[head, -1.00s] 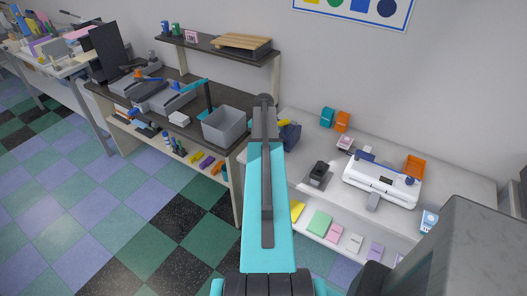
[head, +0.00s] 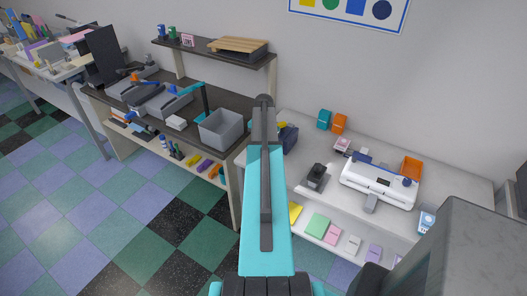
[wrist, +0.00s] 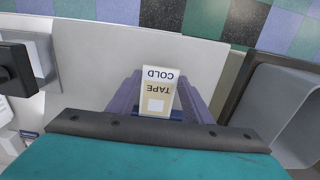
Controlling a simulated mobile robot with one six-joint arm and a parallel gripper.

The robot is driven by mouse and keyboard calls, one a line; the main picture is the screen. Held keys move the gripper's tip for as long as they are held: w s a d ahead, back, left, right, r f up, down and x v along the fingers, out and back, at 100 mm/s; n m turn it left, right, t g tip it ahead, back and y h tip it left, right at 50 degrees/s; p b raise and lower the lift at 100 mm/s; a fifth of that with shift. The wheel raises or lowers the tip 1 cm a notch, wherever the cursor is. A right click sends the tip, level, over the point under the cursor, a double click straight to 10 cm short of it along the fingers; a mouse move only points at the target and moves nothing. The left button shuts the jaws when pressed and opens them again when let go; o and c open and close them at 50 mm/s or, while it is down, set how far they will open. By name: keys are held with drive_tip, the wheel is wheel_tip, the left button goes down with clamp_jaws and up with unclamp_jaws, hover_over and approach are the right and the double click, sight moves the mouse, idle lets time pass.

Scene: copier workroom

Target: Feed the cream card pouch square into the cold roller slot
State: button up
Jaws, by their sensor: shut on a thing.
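In the wrist view a cream card (wrist: 159,92) with a white border, printed "COLD" and "TAPE" upside down, sits between two purple-grey fingers of my gripper (wrist: 160,90). My gripper is shut on it; the exact contact is hard to make out. Something dark blue shows just behind its lower edge. In the head view my teal arm hides the gripper and the card. A dark blue device (head: 289,138) with a yellow piece on top stands just right of the arm, at the left end of the white counter. I cannot make out a roller slot.
A grey bin (head: 223,128) stands left of the arm and shows at right in the wrist view (wrist: 285,105). A black device (head: 316,176) and a white machine (head: 379,184) stand farther right on the counter. Checkered floor lies in front.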

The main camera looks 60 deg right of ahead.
drive_tip(key=shift+d, duration=0.15)
drive_tip(key=shift+d, duration=0.65)
drive_tip(key=o, duration=1.4)
wheel_tip(320, 180, up, 14)
drive_tip(key=b, duration=0.3)
drive_tip(key=shift+b, duration=0.4)
drive_tip(key=shift+a+f, duration=0.1)
drive_tip(key=shift+f, duration=0.05)
